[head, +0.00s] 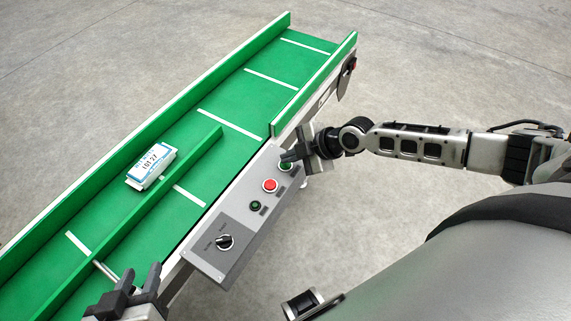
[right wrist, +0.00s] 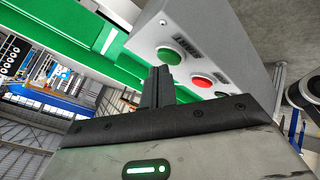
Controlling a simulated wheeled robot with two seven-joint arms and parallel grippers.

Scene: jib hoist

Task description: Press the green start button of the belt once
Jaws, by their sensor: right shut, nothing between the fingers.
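The grey control panel (head: 238,232) is fixed along the belt's near side. Its large green button (head: 284,167) is partly covered by my right gripper (head: 288,157) in the head view. My left gripper (head: 139,277) is open and empty over the belt's near edge, at the bottom left.
A small dark green button (head: 255,205) and a black selector knob (head: 224,242) are also on the panel. A white labelled packet (head: 150,167) lies on the green belt (head: 232,100) beside a green guide bar (head: 150,205). The floor right of the belt is clear.

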